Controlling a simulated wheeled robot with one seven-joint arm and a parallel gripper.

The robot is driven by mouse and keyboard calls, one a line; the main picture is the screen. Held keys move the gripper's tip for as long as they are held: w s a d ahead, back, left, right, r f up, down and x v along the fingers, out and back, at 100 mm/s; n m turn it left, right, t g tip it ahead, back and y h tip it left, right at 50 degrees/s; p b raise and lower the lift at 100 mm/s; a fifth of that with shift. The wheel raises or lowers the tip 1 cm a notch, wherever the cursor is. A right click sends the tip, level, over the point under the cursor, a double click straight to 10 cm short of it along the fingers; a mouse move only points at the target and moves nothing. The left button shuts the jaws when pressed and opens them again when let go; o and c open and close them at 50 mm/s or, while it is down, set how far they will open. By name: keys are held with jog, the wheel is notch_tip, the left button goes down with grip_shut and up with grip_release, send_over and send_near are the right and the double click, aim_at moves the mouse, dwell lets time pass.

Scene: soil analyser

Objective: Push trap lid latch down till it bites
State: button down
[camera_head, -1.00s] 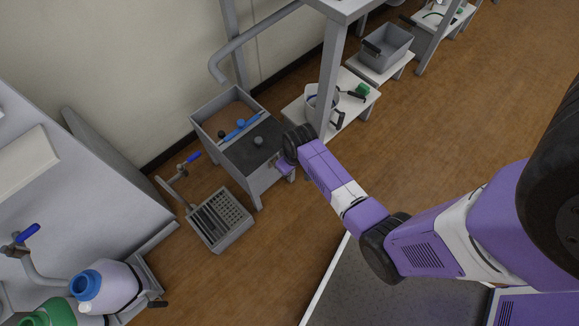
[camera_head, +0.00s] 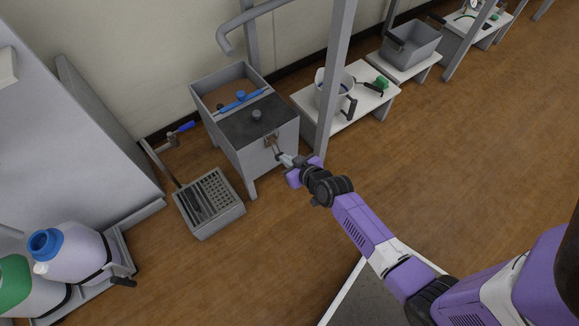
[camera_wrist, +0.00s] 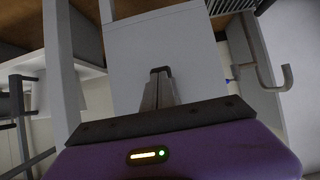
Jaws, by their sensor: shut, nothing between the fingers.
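The trap is a grey box (camera_head: 243,151) on legs, with a dark lid (camera_head: 250,125) over its front part and a round knob on the lid. The latch (camera_head: 271,142) is a small brownish piece high on the box's front face, just under the lid edge. My gripper (camera_head: 281,156) is shut and empty, its fingertips at or very close to the latch. In the wrist view the shut fingers (camera_wrist: 160,88) point at the pale box face (camera_wrist: 155,45), with a dark bracket-like latch part (camera_wrist: 161,70) at their tips. Contact and whether the latch is engaged cannot be told.
A blue-handled bar (camera_head: 240,101) lies across the box's open rear part. A grey slotted crate (camera_head: 209,203) stands on the floor at left. A grey post (camera_head: 336,80) and a white bench (camera_head: 345,117) with a pot are close on the right. Floor in front is clear.

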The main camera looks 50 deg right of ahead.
jog(key=f+b, duration=0.1)
jog(key=w+f+b, duration=0.1)
jog(key=b, duration=0.1)
jog(key=shift+d+t+b, duration=0.15)
jog(key=shift+t+b, duration=0.15)
jog(key=shift+t, duration=0.1)
jog(key=shift+r, duration=0.15)
jog(key=shift+r+p, duration=0.7)
jog(key=shift+s, duration=0.1)
